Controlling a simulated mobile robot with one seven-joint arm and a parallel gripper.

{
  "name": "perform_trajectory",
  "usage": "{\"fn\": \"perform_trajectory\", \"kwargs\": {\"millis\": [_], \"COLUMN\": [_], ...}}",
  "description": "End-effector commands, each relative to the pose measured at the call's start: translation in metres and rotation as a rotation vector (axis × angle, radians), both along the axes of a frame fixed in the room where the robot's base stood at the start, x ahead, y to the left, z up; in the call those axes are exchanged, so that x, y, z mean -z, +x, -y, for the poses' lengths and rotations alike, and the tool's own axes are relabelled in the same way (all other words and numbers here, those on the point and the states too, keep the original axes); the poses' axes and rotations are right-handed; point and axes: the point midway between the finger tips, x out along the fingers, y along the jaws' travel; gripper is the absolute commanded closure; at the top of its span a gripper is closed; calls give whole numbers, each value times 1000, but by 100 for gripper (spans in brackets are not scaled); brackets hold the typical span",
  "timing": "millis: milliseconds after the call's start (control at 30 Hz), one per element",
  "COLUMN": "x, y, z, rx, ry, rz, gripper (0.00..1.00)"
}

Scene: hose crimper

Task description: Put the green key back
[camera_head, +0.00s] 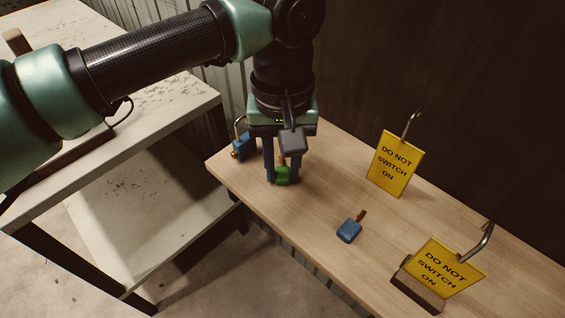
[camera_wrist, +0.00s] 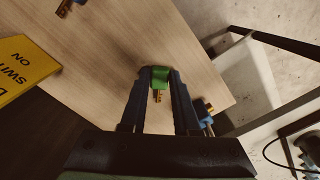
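The green key (camera_head: 281,176) is a green block-shaped head with a brass shaft. It is between the two fingertips of my gripper (camera_head: 283,180), near the table's far-left end. In the wrist view the green key (camera_wrist: 160,76) fills the gap between the fingers of my gripper (camera_wrist: 160,74), which appear shut on its head. The brass shaft points back toward my palm. I cannot tell whether the key touches the table or hangs just above it.
A blue padlock (camera_head: 243,148) stands left of my gripper on the wooden table (camera_head: 320,205). A blue key (camera_head: 349,230) lies at the middle. A white shelf unit (camera_head: 150,215) stands at left.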

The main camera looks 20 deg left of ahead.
Motion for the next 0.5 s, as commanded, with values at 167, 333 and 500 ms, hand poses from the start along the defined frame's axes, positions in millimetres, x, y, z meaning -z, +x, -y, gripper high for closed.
{"fn": "perform_trajectory", "kwargs": {"millis": [167,333,500], "x": [0,0,-5], "y": [0,0,0], "z": [0,0,0], "rx": [0,0,0], "ry": [0,0,0], "rz": [0,-1,0], "gripper": [42,42,42]}}
